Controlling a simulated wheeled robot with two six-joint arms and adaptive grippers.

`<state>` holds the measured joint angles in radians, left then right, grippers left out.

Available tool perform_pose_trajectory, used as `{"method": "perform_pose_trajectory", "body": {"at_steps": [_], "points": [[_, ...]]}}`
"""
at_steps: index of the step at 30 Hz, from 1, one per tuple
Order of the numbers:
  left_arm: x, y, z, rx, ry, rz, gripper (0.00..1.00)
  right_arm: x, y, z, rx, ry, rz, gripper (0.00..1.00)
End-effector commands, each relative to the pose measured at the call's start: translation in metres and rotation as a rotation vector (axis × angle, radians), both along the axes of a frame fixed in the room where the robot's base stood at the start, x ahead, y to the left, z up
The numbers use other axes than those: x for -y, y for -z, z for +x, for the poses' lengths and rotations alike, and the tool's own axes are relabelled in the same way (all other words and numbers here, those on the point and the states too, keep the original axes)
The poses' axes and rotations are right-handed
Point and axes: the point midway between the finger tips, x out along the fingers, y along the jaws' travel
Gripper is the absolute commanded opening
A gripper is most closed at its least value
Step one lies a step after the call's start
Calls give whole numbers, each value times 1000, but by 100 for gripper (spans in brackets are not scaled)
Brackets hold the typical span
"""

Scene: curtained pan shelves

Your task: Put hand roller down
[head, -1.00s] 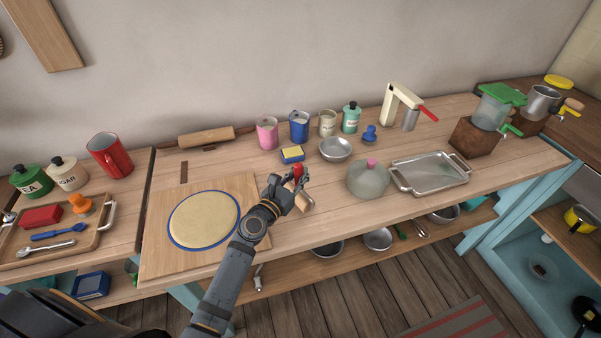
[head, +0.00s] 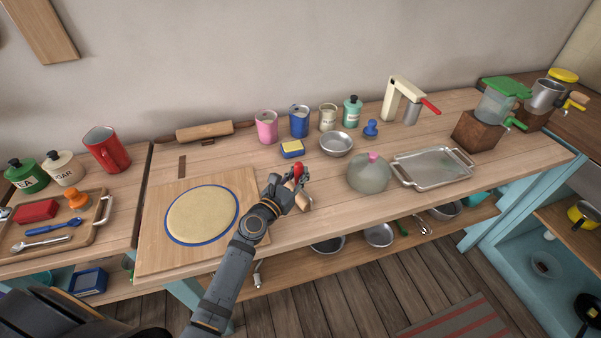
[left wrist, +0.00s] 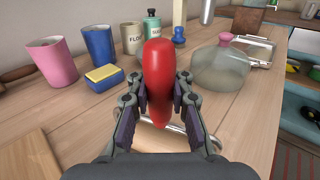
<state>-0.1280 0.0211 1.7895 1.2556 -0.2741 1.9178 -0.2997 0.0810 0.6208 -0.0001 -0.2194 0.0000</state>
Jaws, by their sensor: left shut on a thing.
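The hand roller shows a red handle (head: 298,170) in the head view, with part of its pale wooden roller beside my gripper's fingers. My left gripper (head: 291,193) is shut on the hand roller above the counter, right of the pastry board. In the left wrist view the red handle (left wrist: 162,78) stands upright between the two finger pads, and the metal frame and wooden roller show partly below. The fingers and handle hide much of the roller, and I cannot tell whether it touches the counter. My right gripper is not in view.
A board with flat dough (head: 203,215) lies to the left. A blue-yellow sponge (head: 292,149), a metal bowl (head: 336,143) and a glass dome (head: 368,174) stand behind and right. A metal tray (head: 433,168) lies farther right. Bare counter (head: 335,212) shows near the front edge.

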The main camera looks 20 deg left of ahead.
Motion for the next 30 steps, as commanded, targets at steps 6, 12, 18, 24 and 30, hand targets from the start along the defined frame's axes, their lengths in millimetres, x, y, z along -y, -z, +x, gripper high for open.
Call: {"method": "perform_pose_trajectory", "body": {"at_steps": [6, 12, 18, 24, 30], "points": [[0, -1, 0, 3, 0, -1, 0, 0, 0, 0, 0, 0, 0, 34], [0, 2, 0, 3, 0, -1, 0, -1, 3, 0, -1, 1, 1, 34], [0, 5, 0, 3, 0, -1, 0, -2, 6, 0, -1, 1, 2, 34], [0, 7, 0, 1, 0, 0, 22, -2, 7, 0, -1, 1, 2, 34], [0, 7, 0, 0, 0, 0, 47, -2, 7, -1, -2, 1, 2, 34]]}}
